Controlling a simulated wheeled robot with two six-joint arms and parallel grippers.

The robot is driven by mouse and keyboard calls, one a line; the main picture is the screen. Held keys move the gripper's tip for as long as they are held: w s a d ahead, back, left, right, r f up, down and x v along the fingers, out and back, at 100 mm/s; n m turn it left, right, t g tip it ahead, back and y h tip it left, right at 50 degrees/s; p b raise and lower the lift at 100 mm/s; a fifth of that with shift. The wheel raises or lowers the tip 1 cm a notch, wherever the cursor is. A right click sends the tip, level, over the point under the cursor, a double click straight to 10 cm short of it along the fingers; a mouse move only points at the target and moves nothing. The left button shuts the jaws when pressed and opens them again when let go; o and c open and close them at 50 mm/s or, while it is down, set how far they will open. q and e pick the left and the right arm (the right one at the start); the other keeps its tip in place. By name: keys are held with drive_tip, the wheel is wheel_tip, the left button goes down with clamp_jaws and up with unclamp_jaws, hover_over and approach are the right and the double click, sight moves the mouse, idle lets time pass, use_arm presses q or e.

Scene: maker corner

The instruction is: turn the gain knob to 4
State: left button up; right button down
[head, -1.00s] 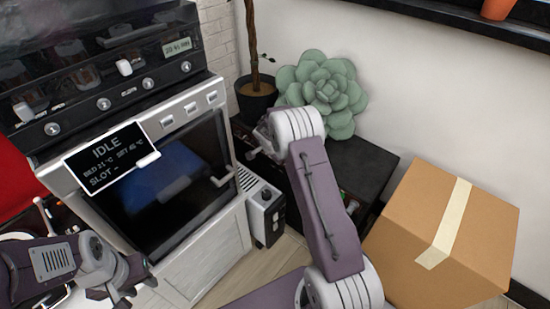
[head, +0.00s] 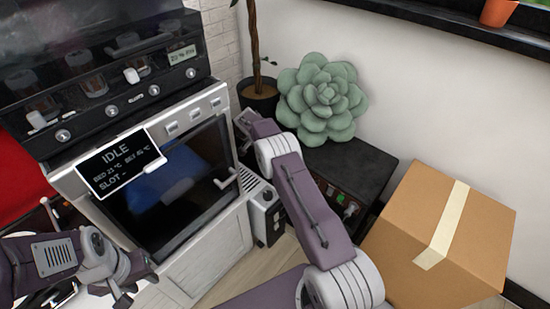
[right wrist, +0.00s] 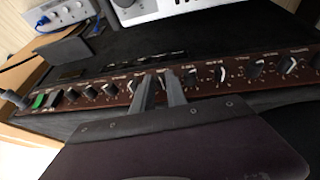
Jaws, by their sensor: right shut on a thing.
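A dark red-brown control panel (right wrist: 216,78) with a row of black knobs runs across the right wrist view. My right gripper (right wrist: 160,80) is at the panel's middle, its two fingers shut on a knob (right wrist: 160,84). The fingers mostly hide this knob, and the small labels are too blurred to confirm its name or setting. In the head view the panel (head: 338,195) is on the front of a black box (head: 352,165); my right arm covers part of it. My left gripper (head: 137,283) is open and empty at the lower left.
A green succulent (head: 322,98) sits at the box's back, beside a black plant pot (head: 258,98). A cardboard box (head: 410,225) stands to the right. A machine with an IDLE display (head: 120,162) stands at left. A green switch (right wrist: 38,100) is at the panel's left end.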

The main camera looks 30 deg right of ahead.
drive_tip(key=c, duration=1.6)
unclamp_jaws()
drive_tip(key=s+d+r+p, duration=0.4)
drive_tip(key=s+d+r, duration=0.2)
drive_tip(key=s+r, duration=0.4)
drive_tip(key=shift+r, duration=0.5)
